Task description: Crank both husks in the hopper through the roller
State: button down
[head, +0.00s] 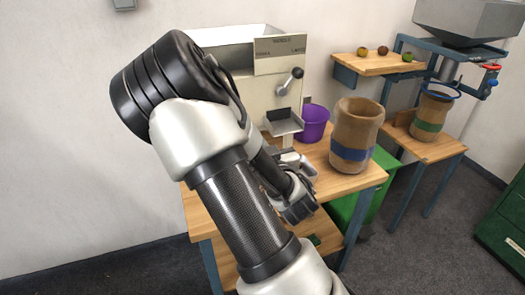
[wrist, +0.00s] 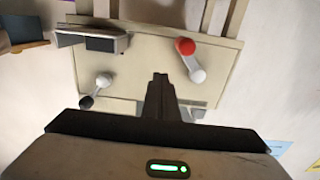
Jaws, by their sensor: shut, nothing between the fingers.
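A cream machine (head: 280,85) with an open hopper (head: 235,40) on top stands on the wooden table. I cannot see into the hopper, so no husks show. A crank with a dark knob (head: 291,79) is on its front; it also shows at the left of the wrist view (wrist: 97,90). A second crank with a red knob (wrist: 190,60) shows only in the wrist view; in the head view my arm hides it. My gripper (wrist: 159,78) is shut and empty, its fingers pointing at the panel between the two cranks, apart from both knobs in the picture. In the head view, my gripper (head: 298,207) is low in front of the machine, partly hidden.
A metal outlet tray (head: 284,123) juts from the machine. A purple bucket (head: 316,124) and a blue-banded sack (head: 354,140) stand to its right on the table (head: 362,183).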

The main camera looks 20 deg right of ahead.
jog(key=s+p, duration=0.6)
jog(key=p, duration=0.5)
dwell(0.3)
